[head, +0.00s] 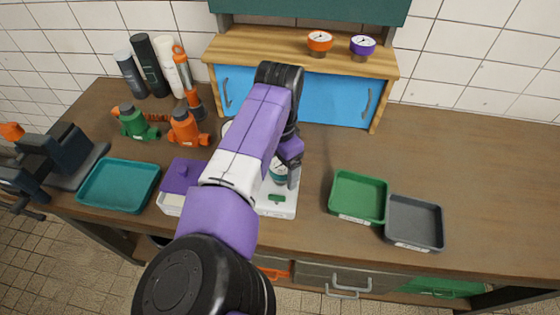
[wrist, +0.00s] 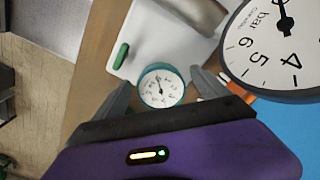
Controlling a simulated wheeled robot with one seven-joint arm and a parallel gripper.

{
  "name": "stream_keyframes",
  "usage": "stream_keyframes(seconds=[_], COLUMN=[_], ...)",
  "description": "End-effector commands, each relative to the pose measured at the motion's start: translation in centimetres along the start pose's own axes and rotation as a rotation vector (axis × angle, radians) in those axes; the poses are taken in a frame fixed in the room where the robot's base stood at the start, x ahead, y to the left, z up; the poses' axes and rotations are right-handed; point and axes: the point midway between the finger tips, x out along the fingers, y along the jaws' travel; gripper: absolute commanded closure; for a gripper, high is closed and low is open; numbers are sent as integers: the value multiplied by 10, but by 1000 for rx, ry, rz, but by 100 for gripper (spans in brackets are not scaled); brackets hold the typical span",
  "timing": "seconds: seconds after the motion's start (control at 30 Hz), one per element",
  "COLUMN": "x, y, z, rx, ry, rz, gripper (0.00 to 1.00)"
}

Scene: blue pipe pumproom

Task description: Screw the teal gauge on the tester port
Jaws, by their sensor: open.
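The teal gauge (head: 279,174) is at the white tester base (head: 277,208), partly hidden by my gripper. In the wrist view the teal gauge (wrist: 161,88) shows its white dial between the two dark fingertips. My gripper (wrist: 160,86) is open, with one finger on each side of the gauge. I cannot tell whether either finger touches it. In the head view my gripper (head: 287,168) is over the tester. The tester's large bar dial (wrist: 272,48) fills the upper right of the wrist view. The tester port is hidden, so the gauge's seating on it cannot be seen.
A green tray (head: 358,198) and a grey tray (head: 413,222) stand right of the tester. A purple-lidded box (head: 181,176) and a teal tray (head: 118,186) stand left. Orange and purple gauges (head: 319,42) sit on the shelf. The right bench is clear.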

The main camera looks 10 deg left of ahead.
Motion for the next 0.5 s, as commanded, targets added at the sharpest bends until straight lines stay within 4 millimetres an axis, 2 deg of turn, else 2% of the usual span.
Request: stream_keyframes(seconds=[0.1, 0.13, 0.5], x=[0, 0, 0], y=[0, 0, 0], z=[0, 0, 0], rx=[0, 0, 0], ry=[0, 0, 0], rz=[0, 0, 0], gripper=[16, 20, 90])
